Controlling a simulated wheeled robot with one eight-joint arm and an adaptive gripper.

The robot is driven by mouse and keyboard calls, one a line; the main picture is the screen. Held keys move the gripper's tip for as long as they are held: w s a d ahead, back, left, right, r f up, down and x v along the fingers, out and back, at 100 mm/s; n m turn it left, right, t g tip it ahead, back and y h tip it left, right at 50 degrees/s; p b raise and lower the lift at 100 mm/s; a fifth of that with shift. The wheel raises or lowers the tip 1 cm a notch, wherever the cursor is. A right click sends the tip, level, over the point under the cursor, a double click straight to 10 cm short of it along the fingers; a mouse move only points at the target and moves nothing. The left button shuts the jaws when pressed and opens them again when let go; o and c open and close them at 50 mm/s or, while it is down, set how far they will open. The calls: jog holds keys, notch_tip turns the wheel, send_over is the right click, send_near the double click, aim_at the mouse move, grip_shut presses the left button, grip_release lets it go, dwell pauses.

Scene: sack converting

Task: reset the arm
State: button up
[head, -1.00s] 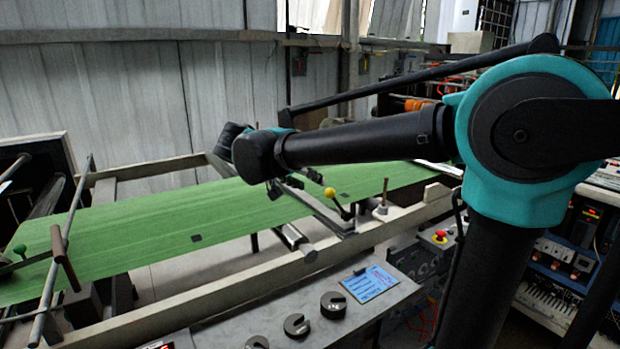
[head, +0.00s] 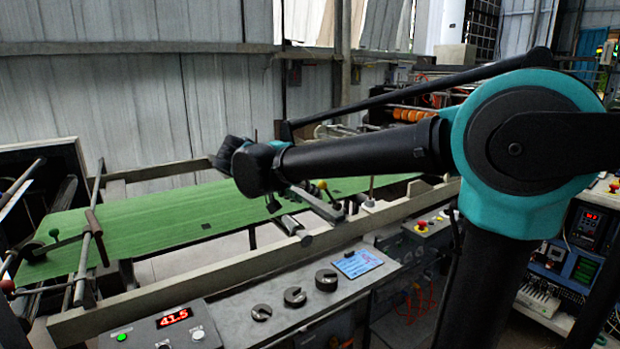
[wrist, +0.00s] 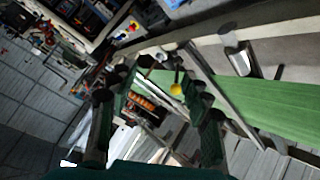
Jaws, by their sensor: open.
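My arm reaches leftward across the head view, over the machine. My gripper (head: 275,197) is at the far end of the arm, partly hidden behind the wrist, in front of the green web (head: 150,222). In the wrist view, my gripper (wrist: 160,88) has its two dark green and black fingers spread apart. Nothing is held between them. A yellow-knobbed lever (wrist: 176,90) shows behind the gap between the fingers. Whether the fingers touch any machine part cannot be told.
A control panel with black knobs (head: 326,280), a blue screen (head: 357,263) and a red number display (head: 174,318) lies along the near side. A machine rail (head: 180,298) runs behind it. Metal rollers and bars (head: 92,235) stand at the left. A corrugated wall closes the back.

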jog(key=s+d+f+n+g+y, duration=0.1)
jog(key=s+d+f+g, duration=0.15)
jog(key=d+f, duration=0.5)
jog(key=s+d+f+n+g+y, duration=0.1)
jog(key=s+d+f+y, duration=0.15)
jog(key=d+f, duration=0.5)
jog(key=s+d+f+y, duration=0.2)
jog(key=s+f, duration=0.4)
jog(key=f, duration=0.1)
jog(key=s+d+f+n+y, duration=0.1)
jog(key=s+d+f+y, duration=0.1)
jog(key=s+f, duration=0.5)
jog(key=shift+d, duration=0.75)
jog(key=shift+c, duration=0.5)
